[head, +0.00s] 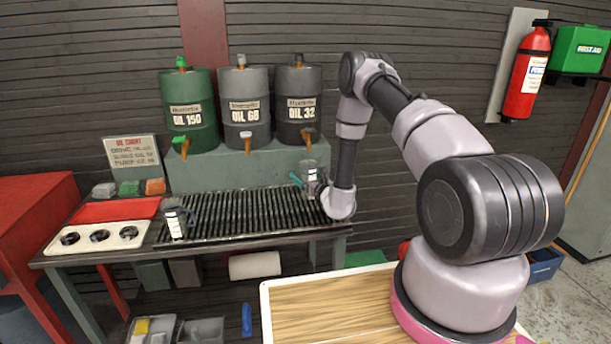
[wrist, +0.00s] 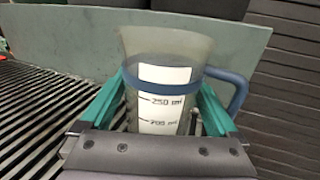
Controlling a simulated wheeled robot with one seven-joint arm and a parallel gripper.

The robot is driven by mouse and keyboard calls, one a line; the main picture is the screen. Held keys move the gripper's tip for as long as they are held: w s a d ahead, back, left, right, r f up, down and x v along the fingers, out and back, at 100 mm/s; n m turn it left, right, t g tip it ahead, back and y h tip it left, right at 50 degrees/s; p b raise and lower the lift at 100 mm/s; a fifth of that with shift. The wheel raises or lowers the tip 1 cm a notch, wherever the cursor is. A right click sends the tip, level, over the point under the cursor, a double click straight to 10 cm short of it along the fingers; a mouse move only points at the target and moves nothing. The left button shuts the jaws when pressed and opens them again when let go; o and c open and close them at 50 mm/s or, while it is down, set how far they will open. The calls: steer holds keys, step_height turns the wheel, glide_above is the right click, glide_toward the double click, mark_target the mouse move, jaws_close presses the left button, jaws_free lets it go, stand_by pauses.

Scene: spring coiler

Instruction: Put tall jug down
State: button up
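A clear tall jug (wrist: 160,65) with a blue band, a blue handle at its right and a white measuring scale fills the middle of the wrist view. My gripper (wrist: 163,95) has its teal fingers on both sides of the jug, shut on it. The jug is about upright. In the head view the jug (head: 309,170) is at the right end of the slatted drain grate (head: 245,212), partly hidden by my gripper (head: 302,181). I cannot tell whether its base touches the grate.
A second jug (head: 177,220) with a dark handle stands at the grate's left end. Green, grey and black oil drums (head: 246,105) stand on a raised grey-green block (head: 210,172) behind the grate. The middle of the grate is clear.

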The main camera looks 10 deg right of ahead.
steer(key=shift+r, duration=0.1)
steer(key=shift+s, duration=0.2)
steer(key=v, duration=1.1)
steer(key=shift+s+d+r, duration=0.1)
steer(key=shift+s+d, duration=0.05)
steer(key=shift+s, duration=0.15)
